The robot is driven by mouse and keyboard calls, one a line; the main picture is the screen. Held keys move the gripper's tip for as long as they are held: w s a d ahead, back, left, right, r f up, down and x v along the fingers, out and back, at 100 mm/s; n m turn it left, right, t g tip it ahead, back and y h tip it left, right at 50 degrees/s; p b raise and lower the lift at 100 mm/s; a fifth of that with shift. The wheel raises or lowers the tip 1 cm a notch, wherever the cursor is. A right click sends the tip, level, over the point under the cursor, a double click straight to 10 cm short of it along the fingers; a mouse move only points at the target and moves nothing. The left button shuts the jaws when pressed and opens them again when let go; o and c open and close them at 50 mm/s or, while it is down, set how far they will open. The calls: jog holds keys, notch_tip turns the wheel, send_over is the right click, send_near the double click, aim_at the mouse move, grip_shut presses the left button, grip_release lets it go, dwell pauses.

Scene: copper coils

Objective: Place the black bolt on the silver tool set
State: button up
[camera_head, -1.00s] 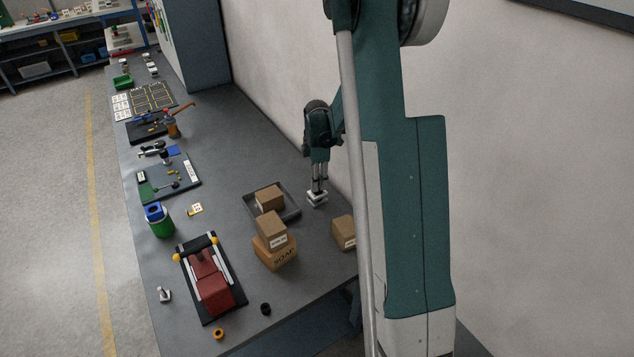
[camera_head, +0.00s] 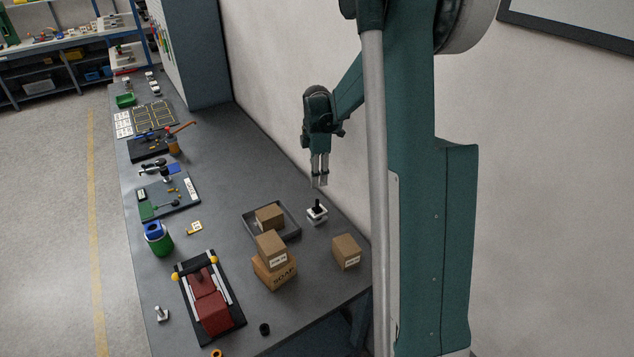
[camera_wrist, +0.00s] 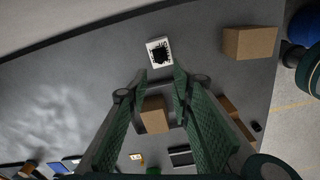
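The silver tool set (camera_head: 317,218) is a small pale block on the table, right of the grey tray. A small upright black piece, which looks like the black bolt (camera_head: 317,204), stands on top of it. In the wrist view the tool set (camera_wrist: 151,44) lies ahead of the fingertips, with the black bolt (camera_wrist: 160,54) over its middle. My gripper (camera_head: 319,186) points down above the bolt, apart from it. In the wrist view my gripper (camera_wrist: 162,74) has its fingers spread, with nothing between the tips.
A grey tray (camera_head: 289,234) with a brown box (camera_head: 269,216) is left of the tool set. Two stacked boxes (camera_head: 273,258) and a single box (camera_head: 346,252) stand nearer. A red vise-like fixture (camera_head: 210,305) is front left. The wall is close behind my gripper.

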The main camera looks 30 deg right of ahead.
jog(key=shift+r, duration=0.2)
dwell(0.6)
jog(key=s+a+r+m+t, duration=0.3)
jog(key=s+a+r+m, duration=0.4)
jog(key=s+a+r, duration=0.75)
jog(key=s+a+r+m+t, duration=0.2)
jog(key=s+a+m+t, duration=0.2)
jog(key=s+a+m, duration=0.4)
jog(key=shift+s+a, duration=2.7)
jog(key=shift+s, duration=1.95)
